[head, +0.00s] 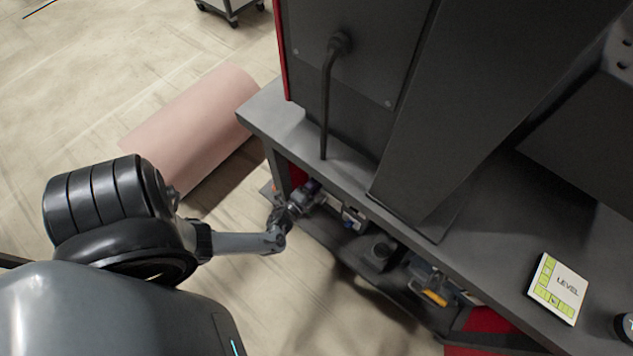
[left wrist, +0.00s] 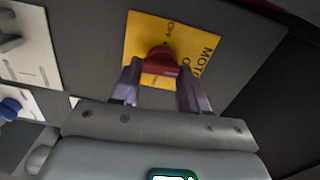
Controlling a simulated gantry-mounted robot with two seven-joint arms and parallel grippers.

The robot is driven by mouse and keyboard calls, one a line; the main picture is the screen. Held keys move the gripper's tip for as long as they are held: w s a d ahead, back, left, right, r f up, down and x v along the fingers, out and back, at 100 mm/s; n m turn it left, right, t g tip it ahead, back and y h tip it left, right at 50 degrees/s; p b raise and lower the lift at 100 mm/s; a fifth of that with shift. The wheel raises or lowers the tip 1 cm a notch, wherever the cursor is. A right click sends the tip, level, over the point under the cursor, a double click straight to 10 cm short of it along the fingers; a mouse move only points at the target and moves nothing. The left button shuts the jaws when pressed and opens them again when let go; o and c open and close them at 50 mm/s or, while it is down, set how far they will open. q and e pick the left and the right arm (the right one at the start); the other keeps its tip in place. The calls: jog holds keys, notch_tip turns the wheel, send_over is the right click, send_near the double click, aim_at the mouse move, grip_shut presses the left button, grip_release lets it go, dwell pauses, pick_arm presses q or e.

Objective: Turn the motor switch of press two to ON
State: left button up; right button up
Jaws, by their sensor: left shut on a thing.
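The motor switch is a red knob (left wrist: 161,62) on a yellow plate (left wrist: 190,42) with black lettering, partly readable as "MOTO" and "OFF", in the left wrist view. The plate sits on a dark panel. My left gripper (left wrist: 160,82) has its two purple-grey fingers on either side of the red knob and is shut on it. In the head view my left gripper (head: 308,190) reaches under the edge of the grey machine table (head: 275,112); the knob is hidden there. The lettering near the knob is partly covered, so its exact setting cannot be told. My right gripper is not in view.
White plates with a grey knob (left wrist: 10,42) and a blue knob (left wrist: 12,104) are left of the switch. A white "LEVEL" card (head: 558,288) lies on the table. A pink roll (head: 195,125) lies on the floor. Open floor is at the left.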

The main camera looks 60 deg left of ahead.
pick_arm(q)
jog(key=shift+m, duration=0.5)
jog(key=o, duration=1.1)
jog(key=shift+c, duration=0.2)
jog(key=p+v, duration=0.2)
jog(key=v, duration=0.8)
jog(key=shift+s+d, duration=0.2)
jog(key=shift+s, duration=0.15)
